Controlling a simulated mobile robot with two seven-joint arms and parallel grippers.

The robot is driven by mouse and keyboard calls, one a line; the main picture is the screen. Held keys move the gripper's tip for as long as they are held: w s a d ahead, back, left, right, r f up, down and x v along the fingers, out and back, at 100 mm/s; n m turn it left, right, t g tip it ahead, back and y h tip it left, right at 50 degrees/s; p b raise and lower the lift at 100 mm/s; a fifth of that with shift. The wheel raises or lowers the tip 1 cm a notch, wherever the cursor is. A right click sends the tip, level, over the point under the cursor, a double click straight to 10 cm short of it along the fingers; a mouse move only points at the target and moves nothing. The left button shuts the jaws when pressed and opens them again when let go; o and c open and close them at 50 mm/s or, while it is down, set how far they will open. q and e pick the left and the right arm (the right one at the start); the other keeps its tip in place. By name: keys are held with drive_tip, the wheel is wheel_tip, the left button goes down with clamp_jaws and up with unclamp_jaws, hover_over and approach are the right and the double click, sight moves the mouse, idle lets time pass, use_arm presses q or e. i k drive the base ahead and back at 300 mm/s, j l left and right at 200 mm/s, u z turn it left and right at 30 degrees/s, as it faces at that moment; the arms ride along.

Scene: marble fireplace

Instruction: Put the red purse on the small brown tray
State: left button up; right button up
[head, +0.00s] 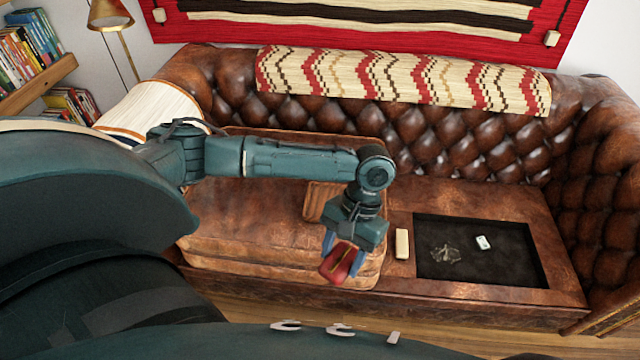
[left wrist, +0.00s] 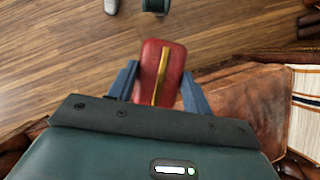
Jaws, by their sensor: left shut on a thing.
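The red purse (head: 337,263) has a gold strip along its clasp side, which shows in the left wrist view (left wrist: 173,85). My left gripper (head: 343,254) is shut on it, with one blue finger on each side. It holds the purse over the front edge of the brown leather seat cushion. A small brown tray (head: 316,203) appears to lie on the cushion behind the gripper; the arm and gripper hide part of it. The purse is nearer to the camera than this tray and apart from it in the picture. My right gripper is not in view.
A larger brown surface (head: 560,268) with a dark recessed middle lies at the right, holding a small white object (head: 483,242) and a tangled item (head: 445,252). A cream block (head: 402,243) lies left of the recess. The tufted sofa back (head: 430,135) closes off the rear.

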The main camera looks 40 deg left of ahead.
sight(319, 203)
drive_tip(key=k+j, duration=0.15)
drive_tip(key=j, duration=0.25)
drive_tip(key=k+j+u, duration=0.1)
drive_tip(key=j, duration=0.35)
drive_tip(key=k+j, duration=0.15)
drive_tip(key=j, duration=0.25)
drive_tip(key=k+j+u, duration=0.1)
drive_tip(key=j, duration=0.35)
drive_tip(key=i, duration=0.85)
